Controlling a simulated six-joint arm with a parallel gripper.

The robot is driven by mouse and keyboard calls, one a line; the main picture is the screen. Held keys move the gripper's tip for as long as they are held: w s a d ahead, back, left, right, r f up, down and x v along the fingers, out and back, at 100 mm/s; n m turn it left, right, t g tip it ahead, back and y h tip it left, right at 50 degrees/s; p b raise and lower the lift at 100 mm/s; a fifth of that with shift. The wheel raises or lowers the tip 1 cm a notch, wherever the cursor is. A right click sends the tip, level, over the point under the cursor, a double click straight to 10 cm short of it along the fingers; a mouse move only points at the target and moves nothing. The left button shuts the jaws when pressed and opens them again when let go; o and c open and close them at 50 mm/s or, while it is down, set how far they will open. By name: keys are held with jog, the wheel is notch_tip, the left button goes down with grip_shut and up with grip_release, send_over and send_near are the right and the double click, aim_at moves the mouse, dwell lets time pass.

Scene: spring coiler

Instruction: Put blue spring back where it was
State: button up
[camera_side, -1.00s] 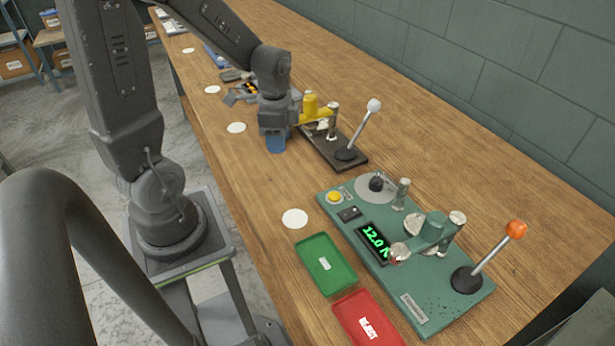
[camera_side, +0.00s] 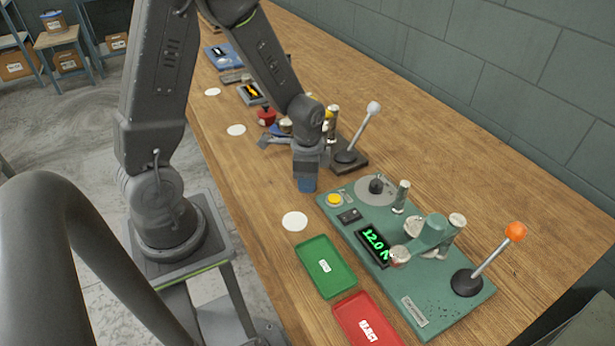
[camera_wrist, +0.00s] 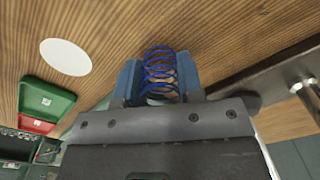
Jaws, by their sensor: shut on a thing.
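The blue spring (camera_wrist: 160,70) shows in the wrist view between the two blue fingers of my gripper (camera_wrist: 160,82), which is shut on it. In the side view my gripper (camera_side: 306,184) points down above the table, at the far left corner of the green machine. The spring cannot be made out there. White round spots lie along the table's left edge; the nearest spot (camera_side: 294,221) is to the lower left of my gripper and is bare. It also shows in the wrist view (camera_wrist: 66,57).
The green machine (camera_side: 410,300) has a lit display and an orange-knobbed lever (camera_side: 515,231). A green tray (camera_side: 325,264) and a red tray (camera_side: 367,320) lie at its left. A dark machine with a white-knobbed lever (camera_side: 373,108) stands behind my gripper.

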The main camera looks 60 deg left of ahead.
jog(key=shift+f, duration=0.15)
jog(key=o, duration=1)
jog(key=shift+c, duration=0.2)
notch_tip(320, 180, up, 11)
jog(key=shift+r, duration=0.1)
jog(key=s+d+r+n+t, duration=0.5)
jog(key=s+r, duration=0.5)
jog(key=r, duration=0.2)
jog(key=d+n, duration=0.1)
jog(key=d, duration=0.1)
jog(key=shift+d+n+t, duration=0.3)
jog(key=shift+d+n, duration=0.1)
jog(key=shift+s, duration=0.1)
